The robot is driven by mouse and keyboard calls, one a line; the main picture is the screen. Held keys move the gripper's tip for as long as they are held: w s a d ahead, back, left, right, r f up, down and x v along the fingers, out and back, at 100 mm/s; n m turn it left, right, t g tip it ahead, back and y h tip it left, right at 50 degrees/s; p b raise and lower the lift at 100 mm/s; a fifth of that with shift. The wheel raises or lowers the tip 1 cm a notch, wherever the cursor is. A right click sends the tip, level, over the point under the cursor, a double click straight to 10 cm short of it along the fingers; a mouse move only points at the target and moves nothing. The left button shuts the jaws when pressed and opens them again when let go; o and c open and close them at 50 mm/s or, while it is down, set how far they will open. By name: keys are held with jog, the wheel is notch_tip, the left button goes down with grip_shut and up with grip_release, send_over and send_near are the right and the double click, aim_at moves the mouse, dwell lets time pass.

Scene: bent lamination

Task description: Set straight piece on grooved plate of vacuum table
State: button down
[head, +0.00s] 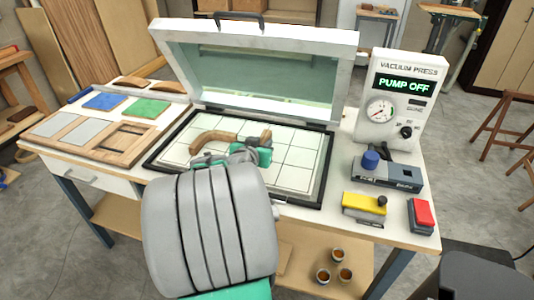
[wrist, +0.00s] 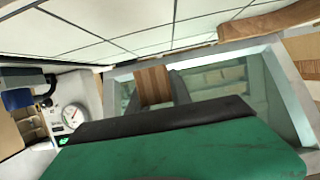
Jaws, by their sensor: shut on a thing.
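My gripper (head: 252,150) is over the right middle of the grooved plate, a white surface with dark grid lines (head: 300,178) on the vacuum table. It is shut on a striped brown wooden piece (wrist: 153,85), seen between the dark fingers in the wrist view. In the head view only a small end of this piece (head: 266,136) shows beside the green finger. I cannot tell whether it touches the plate. A curved brown wooden piece (head: 213,136) lies on the plate just left of my gripper; part of it also shows in the wrist view (wrist: 268,20).
The glass-fronted lid (head: 262,70) stands open behind the plate. The vacuum press box (head: 398,105) reads PUMP OFF. A blue-knobbed device (head: 388,172), a yellow block (head: 364,204) and a red block (head: 421,213) stand at right. A wooden tray (head: 120,150) and blue and green pads lie left.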

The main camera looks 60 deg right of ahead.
jog(key=f, duration=0.1)
jog(key=d+f, duration=0.1)
jog(key=f, duration=0.1)
jog(key=s+f, duration=0.1)
jog(key=f, duration=0.1)
jog(key=shift+s+d, duration=0.1)
jog(key=shift+d, duration=0.25)
jog(key=shift+f, duration=0.2)
jog(key=shift+f, duration=0.1)
jog(key=shift+f, duration=0.15)
jog(key=c, duration=1.2)
grip_release()
jog(key=shift+o, duration=0.2)
